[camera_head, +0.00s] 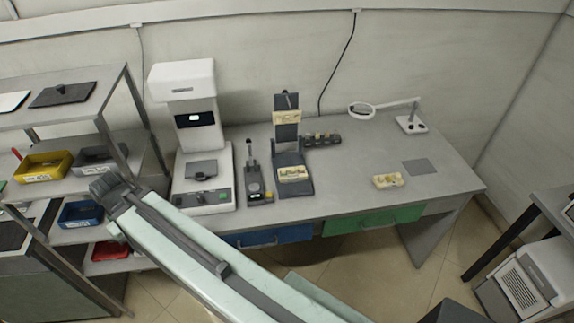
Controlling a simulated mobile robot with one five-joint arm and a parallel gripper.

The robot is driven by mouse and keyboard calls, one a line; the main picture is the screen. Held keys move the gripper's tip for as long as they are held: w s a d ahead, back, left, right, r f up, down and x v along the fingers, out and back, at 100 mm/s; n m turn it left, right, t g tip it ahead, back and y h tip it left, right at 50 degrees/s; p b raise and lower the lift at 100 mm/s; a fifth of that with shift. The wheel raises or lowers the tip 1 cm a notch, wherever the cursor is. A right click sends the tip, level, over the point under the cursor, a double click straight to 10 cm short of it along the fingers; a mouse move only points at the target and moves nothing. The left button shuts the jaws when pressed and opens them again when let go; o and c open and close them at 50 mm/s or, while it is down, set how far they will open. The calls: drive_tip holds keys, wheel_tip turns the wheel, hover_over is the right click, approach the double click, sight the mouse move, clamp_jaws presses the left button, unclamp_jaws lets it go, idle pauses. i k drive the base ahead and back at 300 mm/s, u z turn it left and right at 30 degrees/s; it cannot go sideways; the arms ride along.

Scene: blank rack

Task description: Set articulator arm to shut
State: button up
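The articulator (295,181) stands on the grey bench, right of the white machine. Its upper arm (287,131) stands upright at the back, swung open, with a pale cast (287,117) on it. A second cast with coloured marks (294,174) sits on the lower base. My pale green arm crosses the lower left of the view, its dark joint near the shelf rack. I see no gripper fingers, so I cannot tell what my gripper holds.
A white machine (197,183) and a small dark gauge stand (256,187) stand left of the articulator. A dark block row (323,139) is behind right. A yellowish cast (387,181) and magnifier lamp (411,124) are farther right. Bench between articulator and cast is clear.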

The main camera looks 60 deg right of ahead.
sight(286, 115)
drive_tip(key=z, duration=0.8)
drive_tip(key=k, duration=0.7)
drive_tip(key=z, duration=0.7)
drive_tip(key=i, duration=1)
